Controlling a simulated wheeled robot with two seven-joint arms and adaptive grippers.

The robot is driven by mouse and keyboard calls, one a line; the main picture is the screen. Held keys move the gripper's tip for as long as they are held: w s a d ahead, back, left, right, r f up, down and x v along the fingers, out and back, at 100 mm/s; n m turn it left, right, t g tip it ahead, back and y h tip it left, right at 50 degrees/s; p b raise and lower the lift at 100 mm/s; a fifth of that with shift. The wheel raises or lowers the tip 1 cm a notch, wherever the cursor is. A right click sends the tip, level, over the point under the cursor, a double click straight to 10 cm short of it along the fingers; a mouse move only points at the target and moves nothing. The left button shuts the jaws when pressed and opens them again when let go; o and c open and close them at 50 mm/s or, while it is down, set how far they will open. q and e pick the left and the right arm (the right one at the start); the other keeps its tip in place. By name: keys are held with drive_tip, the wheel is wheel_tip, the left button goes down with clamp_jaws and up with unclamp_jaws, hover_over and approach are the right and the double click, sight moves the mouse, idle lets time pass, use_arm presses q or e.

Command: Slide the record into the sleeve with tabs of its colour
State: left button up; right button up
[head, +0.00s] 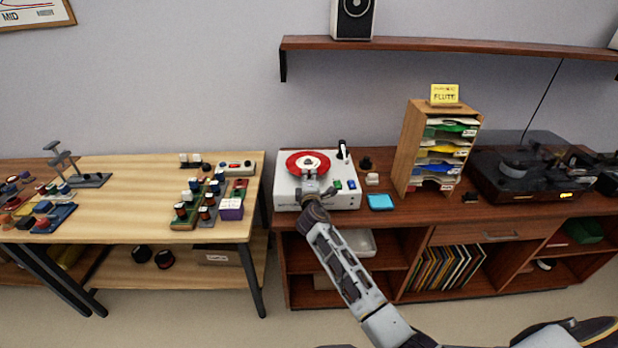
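A red record (295,163) with a pale centre lies flat on a white player (287,198) at the left end of the dark wooden cabinet. My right gripper (310,178) is over the near part of the record and hides some of it. It is small here, and I cannot tell whether its fingers are open, shut or touching the record. A wooden rack (408,147) right of the player holds several stacked sleeves with coloured tabs: green (455,128), yellow (448,150) and blue (436,170) show, with some reddish marks lower down. My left gripper is not in view.
A yellow sign (445,94) stands on the rack. A blue square (381,202) and small blocks lie between player and rack. A dark turntable (500,196) stands right of the rack. A shelf (430,44) hangs above. A light table (120,180) with parts is at left.

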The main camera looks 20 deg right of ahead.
drive_tip(key=shift+c, duration=1.3)
clamp_jaws()
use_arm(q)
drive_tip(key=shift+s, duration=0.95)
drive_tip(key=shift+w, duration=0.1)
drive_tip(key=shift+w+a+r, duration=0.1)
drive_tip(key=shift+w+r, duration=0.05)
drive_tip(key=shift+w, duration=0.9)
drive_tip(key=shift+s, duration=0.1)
use_arm(e)
drive_tip(key=shift+r, duration=0.1)
